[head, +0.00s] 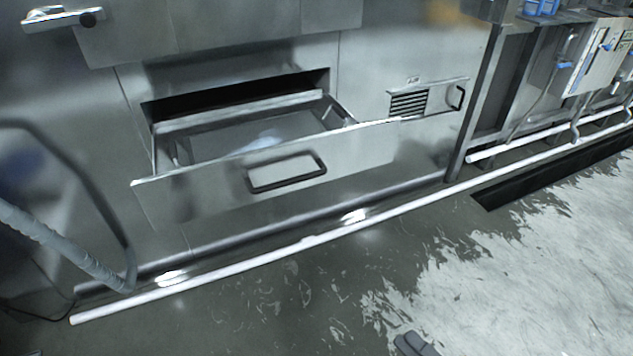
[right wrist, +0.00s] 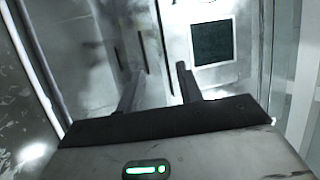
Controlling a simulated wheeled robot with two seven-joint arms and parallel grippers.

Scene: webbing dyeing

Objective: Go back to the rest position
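My right gripper (right wrist: 158,85) shows in the right wrist view with its two dark fingers apart and nothing between them. In the head view only a small dark part of it (head: 414,344) shows at the bottom edge, above the floor and well in front of the machine. A metal drawer (head: 355,150) with a dark handle stands pulled out of the steel machine (head: 400,55). A pale patch shows inside the drawer, too unclear to name. My left gripper is in neither view.
White pipes (head: 300,245) run low along the machine's foot. A grey hose (head: 70,248) hangs at the left. A smaller vented panel (head: 437,98) is at the right of the drawer. The wet, partly whitened floor (head: 530,260) is clear in front.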

